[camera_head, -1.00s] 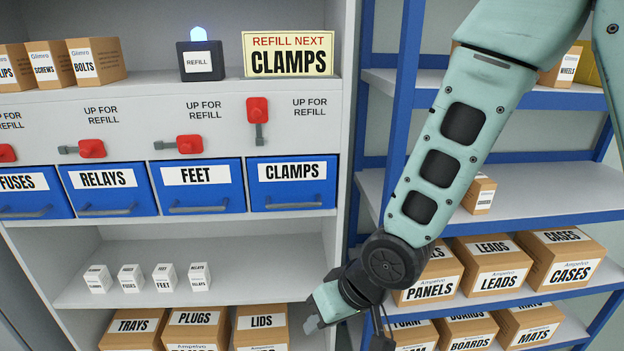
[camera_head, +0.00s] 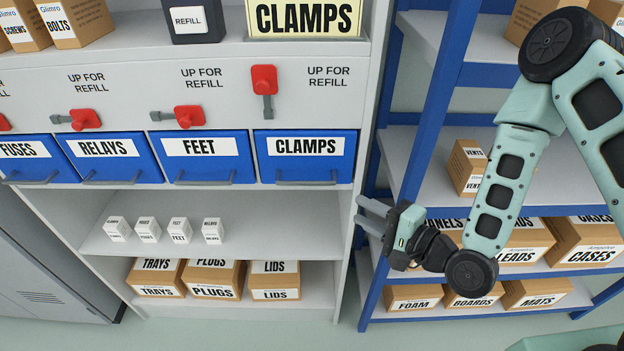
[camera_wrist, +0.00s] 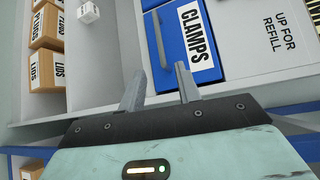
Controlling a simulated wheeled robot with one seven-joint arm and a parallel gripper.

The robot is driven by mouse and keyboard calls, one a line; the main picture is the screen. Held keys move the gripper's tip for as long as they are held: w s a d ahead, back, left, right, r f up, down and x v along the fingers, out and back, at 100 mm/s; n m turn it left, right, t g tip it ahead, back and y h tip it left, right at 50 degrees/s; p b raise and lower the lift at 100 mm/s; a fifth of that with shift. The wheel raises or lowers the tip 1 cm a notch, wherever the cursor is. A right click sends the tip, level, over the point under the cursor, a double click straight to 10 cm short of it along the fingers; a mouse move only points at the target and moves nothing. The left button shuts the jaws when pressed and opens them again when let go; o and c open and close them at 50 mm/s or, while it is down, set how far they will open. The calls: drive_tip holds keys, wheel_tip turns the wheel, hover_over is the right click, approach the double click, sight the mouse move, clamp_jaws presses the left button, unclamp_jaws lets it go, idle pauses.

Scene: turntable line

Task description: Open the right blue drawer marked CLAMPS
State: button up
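The blue drawer marked CLAMPS (camera_head: 306,157) is the rightmost of the blue row and looks shut, with a grey bar handle (camera_head: 306,182) along its lower front. The red lever (camera_head: 264,88) above it has its grey arm pointing down. My gripper (camera_head: 366,215) is to the right of and below the drawer, by the cabinet's right edge, with its fingers apart and empty. In the wrist view the CLAMPS drawer (camera_wrist: 188,42) and its handle (camera_wrist: 158,40) lie ahead of the open fingers (camera_wrist: 160,88), apart from them.
The drawers FEET (camera_head: 202,158), RELAYS (camera_head: 110,160) and FUSES (camera_head: 25,160) are to the left, shut. Small white boxes (camera_head: 180,231) stand on the shelf below. A blue-framed rack (camera_head: 415,140) with cartons stands close at the right.

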sight(309, 183)
drive_tip(key=b+x, duration=0.3)
drive_tip(key=x, duration=1.2)
drive_tip(key=shift+r, duration=0.1)
drive_tip(key=shift+w+a+f, duration=0.2)
drive_tip(key=shift+w+a, duration=0.25)
drive_tip(key=shift+w, duration=0.05)
drive_tip(key=shift+s, duration=0.1)
clamp_jaws()
